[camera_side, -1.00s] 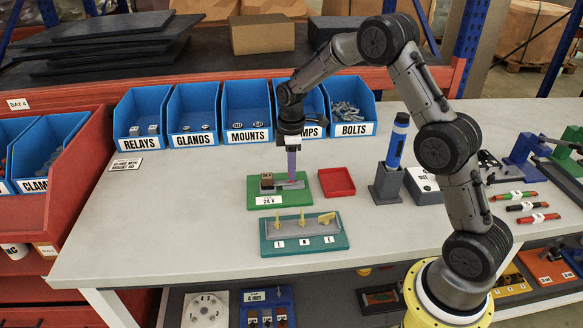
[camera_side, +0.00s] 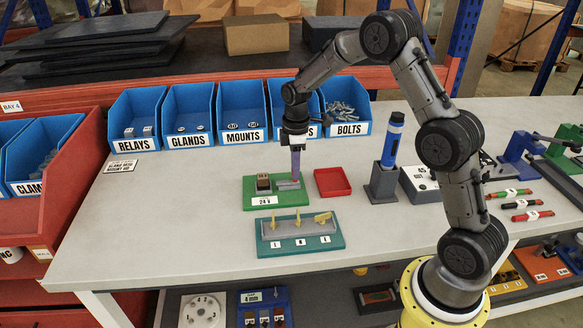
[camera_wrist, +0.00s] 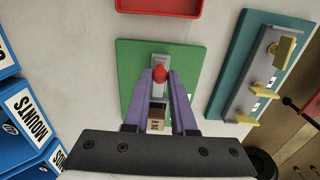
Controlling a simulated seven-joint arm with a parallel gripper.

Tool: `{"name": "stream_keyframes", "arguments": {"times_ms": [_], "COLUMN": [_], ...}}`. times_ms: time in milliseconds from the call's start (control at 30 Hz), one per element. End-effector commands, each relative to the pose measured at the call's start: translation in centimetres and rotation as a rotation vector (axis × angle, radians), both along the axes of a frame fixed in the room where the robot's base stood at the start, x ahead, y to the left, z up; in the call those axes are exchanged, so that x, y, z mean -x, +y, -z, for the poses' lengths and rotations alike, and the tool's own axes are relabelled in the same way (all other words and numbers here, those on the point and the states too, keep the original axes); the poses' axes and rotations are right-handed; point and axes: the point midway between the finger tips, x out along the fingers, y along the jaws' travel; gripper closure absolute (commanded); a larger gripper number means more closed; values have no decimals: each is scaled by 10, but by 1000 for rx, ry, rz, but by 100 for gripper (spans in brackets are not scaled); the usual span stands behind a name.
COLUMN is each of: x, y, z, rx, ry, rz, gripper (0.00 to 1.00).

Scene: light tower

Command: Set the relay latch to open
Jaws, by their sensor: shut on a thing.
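The green board (camera_side: 250,203) lies on the bench and carries a relay (camera_side: 263,183) with a brown top, in a dark socket by a "24 V" label. Beside the relay is the grey relay latch (camera_side: 284,186), with a red knob (camera_wrist: 160,73) that shows in the wrist view. My gripper (camera_side: 295,178) points down over the latch, at its end away from the relay. Its purple fingertips (camera_wrist: 160,80) are shut on the red knob. In the wrist view the relay (camera_wrist: 156,120) shows between the fingers, apart from the knob. The fingers hide part of the latch.
A red tray (camera_side: 332,182) lies right of the board. A teal board (camera_side: 300,248) with several yellow levers lies in front. A blue pen-like tool (camera_side: 393,138) stands in a dark holder to the right. Blue bins (camera_side: 188,116) line the back.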

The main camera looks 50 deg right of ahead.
Motion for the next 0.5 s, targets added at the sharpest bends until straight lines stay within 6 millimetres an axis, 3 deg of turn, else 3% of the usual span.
{"name": "stream_keyframes", "arguments": {"times_ms": [67,100,233,500], "x": [3,3,3,2], "y": [-4,-4,-3,-2], "z": [-1,-1,-1,0], "rx": [5,6,5,4], "ry": [8,8,8,6], "rz": [0,0,0,0], "gripper": [100,71,47,46]}}
